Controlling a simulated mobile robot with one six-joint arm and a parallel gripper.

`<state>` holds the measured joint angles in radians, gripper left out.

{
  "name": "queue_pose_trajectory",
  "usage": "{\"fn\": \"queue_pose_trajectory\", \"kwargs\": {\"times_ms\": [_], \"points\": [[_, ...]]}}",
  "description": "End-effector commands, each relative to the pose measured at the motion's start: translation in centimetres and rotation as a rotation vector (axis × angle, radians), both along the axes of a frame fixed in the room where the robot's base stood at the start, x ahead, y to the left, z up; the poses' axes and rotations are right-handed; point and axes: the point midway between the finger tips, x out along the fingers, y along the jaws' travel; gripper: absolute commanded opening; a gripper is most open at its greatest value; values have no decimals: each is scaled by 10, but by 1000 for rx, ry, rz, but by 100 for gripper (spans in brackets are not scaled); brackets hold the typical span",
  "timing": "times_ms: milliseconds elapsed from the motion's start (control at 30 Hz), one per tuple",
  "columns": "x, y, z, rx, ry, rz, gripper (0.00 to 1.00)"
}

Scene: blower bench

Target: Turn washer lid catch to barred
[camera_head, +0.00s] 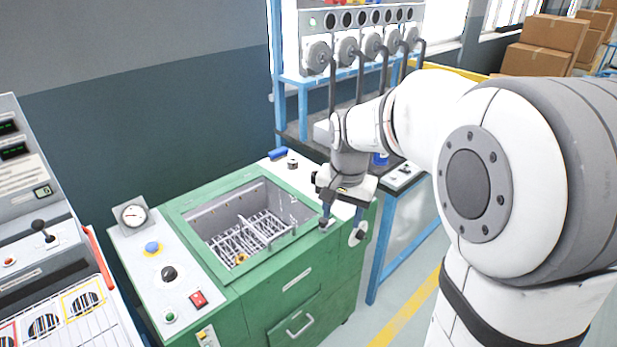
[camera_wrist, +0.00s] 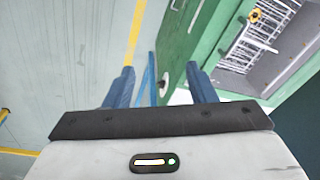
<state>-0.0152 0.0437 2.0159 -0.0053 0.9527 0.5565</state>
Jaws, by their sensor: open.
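The washer (camera_head: 290,285) is a green cabinet with an open basin holding a wire rack; part of it shows in the wrist view (camera_wrist: 210,15). A pale round disc (camera_head: 357,237) sits at its right end, beside one fingertip. It also shows between the fingers in the wrist view (camera_wrist: 164,80). It may be the lid catch; its setting is too small to read. My gripper (camera_head: 340,228) points down at the washer's right end, open and empty. Its two blue fingers also show in the wrist view (camera_wrist: 160,74), apart. I cannot tell whether a finger touches the disc.
The washer's left panel carries a gauge (camera_head: 132,214), a blue button (camera_head: 152,248), a black knob (camera_head: 169,273) and a red switch (camera_head: 198,299). A small black knob (camera_head: 292,163) and a blue item (camera_head: 278,153) are on the back ledge. A blue-legged bench (camera_head: 384,240) stands close right.

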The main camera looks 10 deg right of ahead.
Motion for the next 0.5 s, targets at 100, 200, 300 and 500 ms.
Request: {"fn": "queue_pose_trajectory", "kwargs": {"times_ms": [100,200,300,500], "points": [[54,0,-9,18,34,-146,51],[94,-1,-23,28,58,-272,51],[130,-1,-43,36,80,-394,51],[179,-1,-81,44,112,-579,51]]}}
